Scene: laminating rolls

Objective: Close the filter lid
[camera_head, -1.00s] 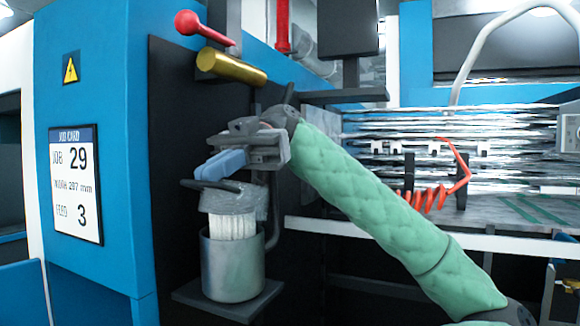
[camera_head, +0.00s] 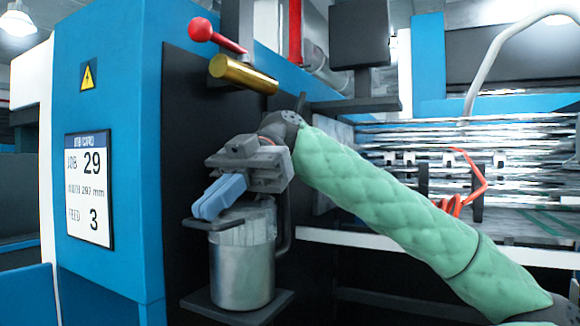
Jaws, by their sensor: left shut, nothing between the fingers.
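The filter is a grey metal canister (camera_head: 242,275) standing on a dark shelf bracket against the black panel, left of centre. A dark handle (camera_head: 207,224) sticks out to the left at the lid. My left gripper (camera_head: 218,198), with blue fingers, is shut and empty right above the lid. The gripper hides the lid's top, and I cannot tell whether the fingers touch it. My right gripper is not in view.
A brass cylinder (camera_head: 243,74) and a red-knobbed lever (camera_head: 215,34) stick out above my gripper. A dark pipe (camera_head: 285,225) runs just right of the canister. A job card (camera_head: 89,190) hangs on the blue cabinet. Metal rolls (camera_head: 480,150) fill the right background.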

